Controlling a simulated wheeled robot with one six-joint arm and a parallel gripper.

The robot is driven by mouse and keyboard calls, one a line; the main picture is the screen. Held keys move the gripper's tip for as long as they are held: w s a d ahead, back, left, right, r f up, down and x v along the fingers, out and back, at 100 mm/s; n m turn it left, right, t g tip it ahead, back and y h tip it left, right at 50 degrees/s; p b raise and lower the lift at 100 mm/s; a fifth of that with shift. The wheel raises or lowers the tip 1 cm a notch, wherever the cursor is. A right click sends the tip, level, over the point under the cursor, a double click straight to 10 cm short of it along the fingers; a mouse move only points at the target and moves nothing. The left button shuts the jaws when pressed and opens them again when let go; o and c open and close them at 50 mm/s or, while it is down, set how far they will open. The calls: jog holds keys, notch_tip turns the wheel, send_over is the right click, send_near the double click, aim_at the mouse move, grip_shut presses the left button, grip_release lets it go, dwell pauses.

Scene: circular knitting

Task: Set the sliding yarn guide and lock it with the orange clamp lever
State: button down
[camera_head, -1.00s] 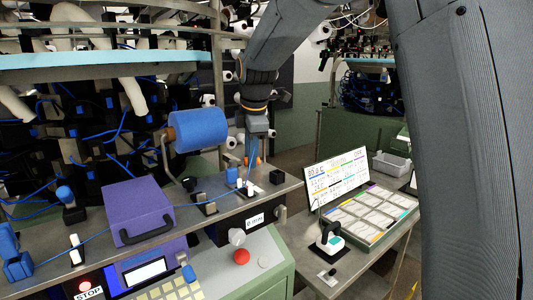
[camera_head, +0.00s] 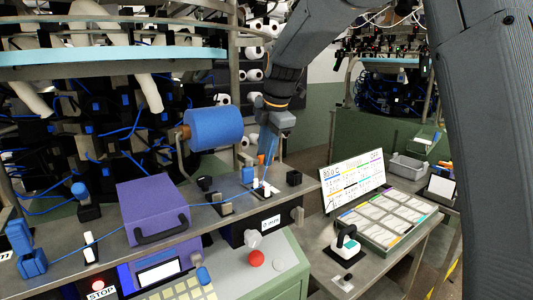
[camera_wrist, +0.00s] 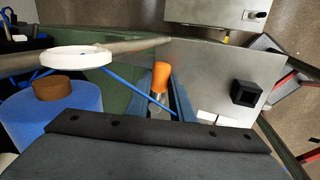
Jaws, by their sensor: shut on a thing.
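The orange clamp lever (camera_wrist: 161,77) stands up between the blue fingers of my gripper (camera_wrist: 160,98) in the wrist view, with a metal stem below it. My gripper (camera_head: 267,152) is shut on it. In the head view only a small part of the orange lever (camera_head: 261,159) shows beside the fingers. A small white piece (camera_head: 264,188) on a black base sits on the metal rail just below; it may be the sliding yarn guide, but I cannot tell for sure. Blue yarn (camera_head: 110,236) runs along the rail towards it.
A blue yarn cone (camera_head: 215,129) is left of my gripper; a white ring (camera_wrist: 77,57) shows above it in the wrist view. A black block (camera_head: 294,178) is right of the lever. A purple box (camera_head: 155,205) stands on the rail (camera_head: 190,191). A side table with a sign (camera_head: 352,181) is at the right.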

jog(key=c, duration=1.8)
grip_release()
jog(key=shift+b+v, duration=1.4)
jog(key=shift+v, duration=2.55)
